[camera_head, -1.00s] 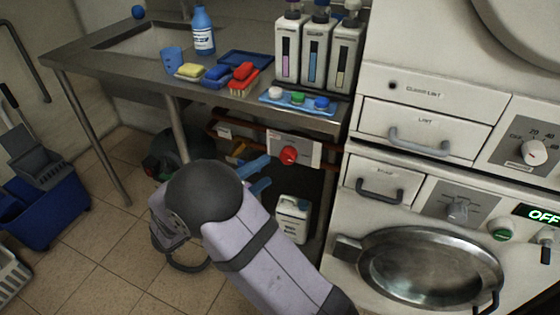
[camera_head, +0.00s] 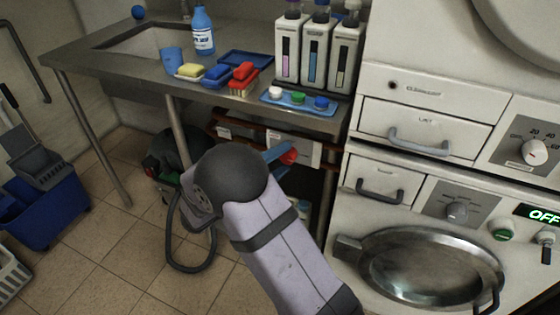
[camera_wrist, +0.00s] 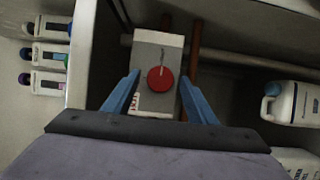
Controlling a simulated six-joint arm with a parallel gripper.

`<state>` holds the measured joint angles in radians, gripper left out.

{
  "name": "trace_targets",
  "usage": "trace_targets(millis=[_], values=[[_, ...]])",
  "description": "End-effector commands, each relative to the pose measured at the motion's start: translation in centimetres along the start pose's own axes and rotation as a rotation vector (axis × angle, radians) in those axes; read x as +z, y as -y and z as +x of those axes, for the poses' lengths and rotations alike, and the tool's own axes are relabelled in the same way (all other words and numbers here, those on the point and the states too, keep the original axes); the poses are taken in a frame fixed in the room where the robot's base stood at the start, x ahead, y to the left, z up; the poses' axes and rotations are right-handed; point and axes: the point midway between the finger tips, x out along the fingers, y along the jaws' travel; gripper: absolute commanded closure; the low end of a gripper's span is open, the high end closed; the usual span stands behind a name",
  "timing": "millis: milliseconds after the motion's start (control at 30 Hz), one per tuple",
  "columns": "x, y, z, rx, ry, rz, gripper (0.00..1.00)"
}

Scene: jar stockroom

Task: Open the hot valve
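The hot valve is a red round knob (camera_wrist: 160,79) on a pale plate (camera_wrist: 156,48) fixed to pipes under the counter. In the wrist view the knob lies between the two blue fingers of my gripper (camera_wrist: 160,98), with a gap on each side. In the head view the knob (camera_head: 288,157) shows just beyond the blue finger (camera_head: 272,158) of my gripper. My gripper is open and holds nothing. I cannot tell from these views how far the fingers reach past the knob.
Copper pipes (camera_wrist: 195,45) run behind the plate. A white jug (camera_wrist: 296,102) stands right in the wrist view. The steel counter (camera_head: 100,62) is overhead. The washer cabinet with a drawer (camera_head: 383,182) stands close on the right.

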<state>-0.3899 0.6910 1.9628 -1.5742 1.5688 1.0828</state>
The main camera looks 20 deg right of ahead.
Motion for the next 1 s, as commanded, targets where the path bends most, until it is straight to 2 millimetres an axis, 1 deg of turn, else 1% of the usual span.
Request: trace_targets(millis=[33,67,100,167,433,633,767,1000], values=[[0.00,-0.01,-0.01,0.000,0.000,0.000,0.58],[0.00,-0.01,-0.01,0.000,0.000,0.000,0.65],[0.00,-0.01,-0.01,0.000,0.000,0.000,0.75],[0.01,-0.01,-0.01,0.000,0.000,0.000,0.89],[0.02,0.02,-0.02,0.005,0.001,-0.011,0.89],[0.03,0.11,-0.02,0.028,0.002,-0.068,0.89],[0.03,0.18,-0.01,0.058,0.002,-0.140,0.89],[0.13,0.37,0.03,0.135,0.003,-0.328,0.89]])
